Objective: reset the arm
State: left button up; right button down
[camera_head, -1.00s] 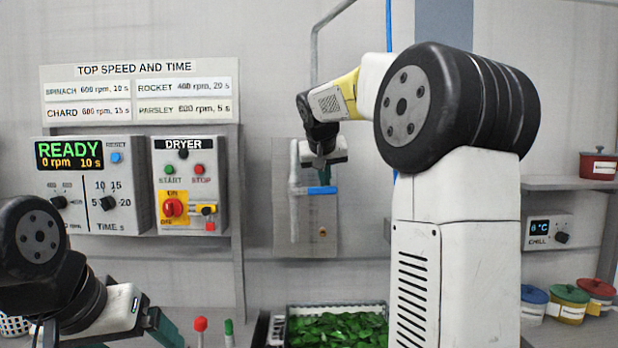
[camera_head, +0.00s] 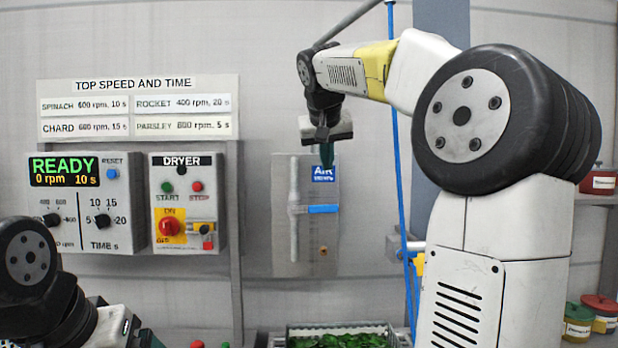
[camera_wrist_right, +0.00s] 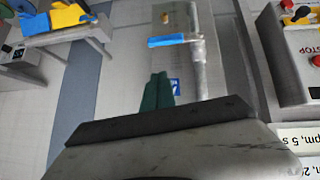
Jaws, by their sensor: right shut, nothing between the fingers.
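My right gripper (camera_head: 327,158) hangs from the raised right arm with its green fingers pointing down, shut and empty. In the head view it appears in front of the upper part of the air panel (camera_head: 330,240), overlapping the blue AIR sign (camera_head: 323,174). In the right wrist view the green fingers (camera_wrist_right: 157,92) lie close together with nothing between them. My left arm shows at the lower left of the head view. Its gripper (camera_head: 145,338) is cut off by the bottom edge, so its jaws cannot be judged.
The air panel carries a blue handle (camera_head: 322,209). The control box (camera_head: 85,238) reads READY, 0 rpm, 10 s, beside the dryer box (camera_head: 186,240). A crate of greens (camera_head: 290,333) is at the bottom. Lidded pots (camera_head: 577,318) stand right. A blue hose (camera_head: 402,180) hangs behind my right arm.

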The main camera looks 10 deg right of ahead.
jog(key=s+a+f+n+g+y, duration=0.1)
jog(key=s+a+f, duration=0.3)
jog(key=s+f, duration=0.9)
jog(key=s+a+f+n+g+y, duration=0.1)
jog(key=s+a+f+y, duration=0.3)
jog(key=s+f, duration=1)
jog(key=shift+a, duration=0.25)
jog(key=shift+f, duration=0.1)
